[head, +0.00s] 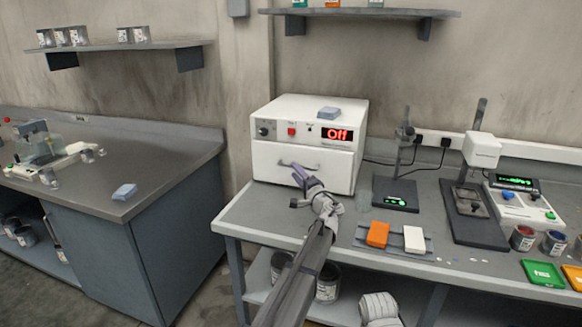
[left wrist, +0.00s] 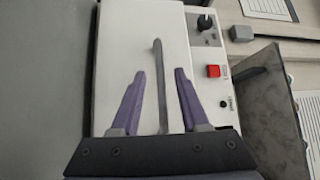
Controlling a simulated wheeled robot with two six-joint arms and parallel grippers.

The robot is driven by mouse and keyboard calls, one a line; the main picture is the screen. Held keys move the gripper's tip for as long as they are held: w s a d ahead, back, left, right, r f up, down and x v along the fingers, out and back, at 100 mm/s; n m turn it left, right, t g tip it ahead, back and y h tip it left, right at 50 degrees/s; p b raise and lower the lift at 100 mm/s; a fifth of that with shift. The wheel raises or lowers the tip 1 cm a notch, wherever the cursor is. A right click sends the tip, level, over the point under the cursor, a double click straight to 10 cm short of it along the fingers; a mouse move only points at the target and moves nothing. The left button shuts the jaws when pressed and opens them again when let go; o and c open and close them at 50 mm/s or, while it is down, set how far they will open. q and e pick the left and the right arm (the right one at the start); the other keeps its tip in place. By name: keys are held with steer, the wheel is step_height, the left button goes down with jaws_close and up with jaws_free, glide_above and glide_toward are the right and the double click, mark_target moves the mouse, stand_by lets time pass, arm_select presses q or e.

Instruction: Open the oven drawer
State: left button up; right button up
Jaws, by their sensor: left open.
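The oven (head: 345,108) is a white box on the grey bench, with a red "Off" display. Its drawer (head: 268,171) is the lower front panel and looks closed. The drawer's grey bar handle (left wrist: 158,60) crosses the white front. My left gripper (head: 299,172) is at the handle, in front of the drawer. In the left wrist view its purple fingers (left wrist: 160,73) are open, one on each side of the handle, with gaps to it. Its wrist hides part of the oven's lower front in the head view. My right gripper's fingers are not in view.
A blue-grey block (head: 328,112) lies on the oven. A small stand (head: 396,195) with a green display is close at its right. Orange and white blocks (head: 377,234) lie on a rack farther right. The bench strip left of the oven front is clear.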

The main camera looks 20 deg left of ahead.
arm_select(q)
steer(key=x, duration=0.4)
steer(key=shift+w+a, duration=0.1)
steer(key=shift+a, duration=0.05)
steer(key=shift+c, duration=0.2)
jaws_close()
stand_by(1.1)
